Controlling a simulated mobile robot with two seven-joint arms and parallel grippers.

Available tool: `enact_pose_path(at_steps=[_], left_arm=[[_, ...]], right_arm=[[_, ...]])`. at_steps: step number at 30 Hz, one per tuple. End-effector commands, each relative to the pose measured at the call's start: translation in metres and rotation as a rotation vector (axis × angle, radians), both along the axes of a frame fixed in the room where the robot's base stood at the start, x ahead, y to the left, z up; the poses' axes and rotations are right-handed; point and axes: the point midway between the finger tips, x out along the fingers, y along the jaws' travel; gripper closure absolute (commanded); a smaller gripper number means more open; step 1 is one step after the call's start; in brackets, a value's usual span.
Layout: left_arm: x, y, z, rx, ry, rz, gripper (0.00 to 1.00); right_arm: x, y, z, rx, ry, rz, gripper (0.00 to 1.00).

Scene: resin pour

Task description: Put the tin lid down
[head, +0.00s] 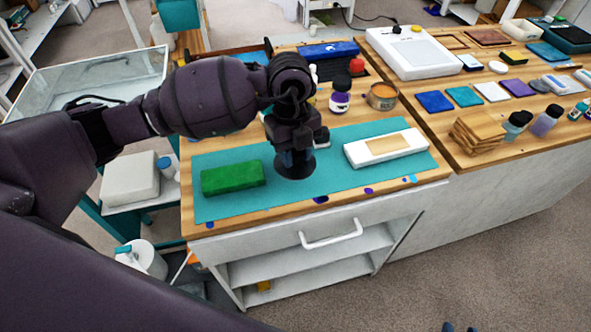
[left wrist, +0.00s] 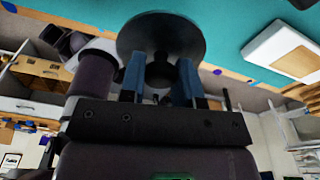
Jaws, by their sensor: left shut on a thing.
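My left gripper (head: 293,153) points down over the teal mat (head: 225,207), between the green block and the white tray. It is shut on the tin lid (head: 296,168), a dark round disc. In the left wrist view, the blue fingertips (left wrist: 158,80) pinch the middle of the lid (left wrist: 161,32) from both sides. The lid looks about level and close to the mat; I cannot tell whether it touches. An open tin (head: 382,96) with orange-brown contents stands behind the mat at the right. My right gripper is not in view.
A green block (head: 232,177) lies left of the lid. A white tray with a tan panel (head: 385,147) lies right of it. The mat's front strip is mostly clear.

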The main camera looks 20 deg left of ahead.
Motion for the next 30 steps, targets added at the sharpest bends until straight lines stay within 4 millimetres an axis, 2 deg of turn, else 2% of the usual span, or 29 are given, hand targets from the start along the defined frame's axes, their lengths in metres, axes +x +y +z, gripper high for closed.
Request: enact_pose_path(at_steps=[5, 15, 28, 29, 30], left_arm=[[0.000, 0.000, -0.009, -0.001, -0.001, 0.000, 0.93], [0.000, 0.000, -0.057, -0.001, 0.002, -0.001, 0.93], [0.000, 0.000, -0.063, -0.001, -0.001, -0.001, 0.93], [0.000, 0.000, -0.063, -0.001, -0.001, -0.001, 0.68], [0.000, 0.000, -0.063, -0.001, -0.001, -0.001, 0.62]], right_arm=[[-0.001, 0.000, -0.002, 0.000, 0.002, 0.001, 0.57], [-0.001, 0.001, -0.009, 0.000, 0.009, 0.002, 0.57], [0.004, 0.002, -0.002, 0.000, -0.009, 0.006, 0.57], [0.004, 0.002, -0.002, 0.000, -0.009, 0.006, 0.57], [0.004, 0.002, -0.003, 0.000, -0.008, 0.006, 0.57]])
